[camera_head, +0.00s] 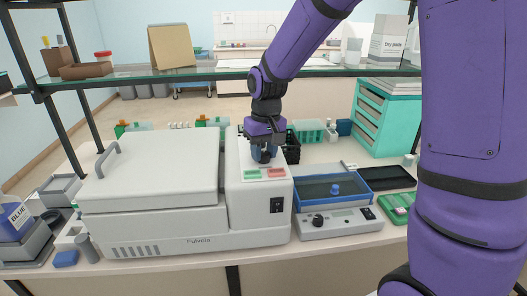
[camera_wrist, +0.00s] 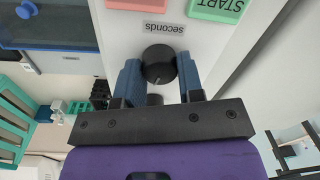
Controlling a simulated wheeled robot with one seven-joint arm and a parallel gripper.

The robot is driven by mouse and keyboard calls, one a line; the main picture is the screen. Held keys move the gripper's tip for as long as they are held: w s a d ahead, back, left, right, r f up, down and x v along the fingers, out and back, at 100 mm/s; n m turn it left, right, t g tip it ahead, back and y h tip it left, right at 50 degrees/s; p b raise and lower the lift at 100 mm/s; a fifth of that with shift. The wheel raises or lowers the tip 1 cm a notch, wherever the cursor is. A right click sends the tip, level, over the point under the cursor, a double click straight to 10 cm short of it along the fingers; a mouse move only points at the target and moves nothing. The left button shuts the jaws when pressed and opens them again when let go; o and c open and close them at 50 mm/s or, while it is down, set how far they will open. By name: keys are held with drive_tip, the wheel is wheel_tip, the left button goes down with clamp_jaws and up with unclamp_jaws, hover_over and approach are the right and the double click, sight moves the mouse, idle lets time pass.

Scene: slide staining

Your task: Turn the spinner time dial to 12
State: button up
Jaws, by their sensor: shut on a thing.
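The spinner (camera_head: 150,222) is a white machine with a grey-handled lid, which is closed, and a raised control panel on its right. Its time dial (camera_wrist: 158,62) is a round black knob beside the upside-down label "seconds" in the wrist view. My gripper (camera_wrist: 158,72) has its two blue fingers on either side of the dial, shut on it. In the head view my gripper (camera_head: 264,152) points down onto the top of the panel and hides the dial. No pointer or number on the dial can be read.
A green START button (camera_wrist: 218,8) and a red button (camera_wrist: 140,4) lie close by on the panel. A blue-framed tray device (camera_head: 338,215) stands to the right. A glass shelf (camera_head: 215,75) crosses behind my arm.

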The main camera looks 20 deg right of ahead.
sight(266, 153)
drive_tip(key=m, duration=0.7)
idle(0.6)
drive_tip(key=o, duration=0.9)
drive_tip(key=shift+d, duration=0.1)
drive_tip(key=shift+r, duration=0.1)
drive_tip(key=r, duration=1)
drive_tip(key=shift+s+d+r, duration=0.2)
drive_tip(key=shift+r, duration=0.15)
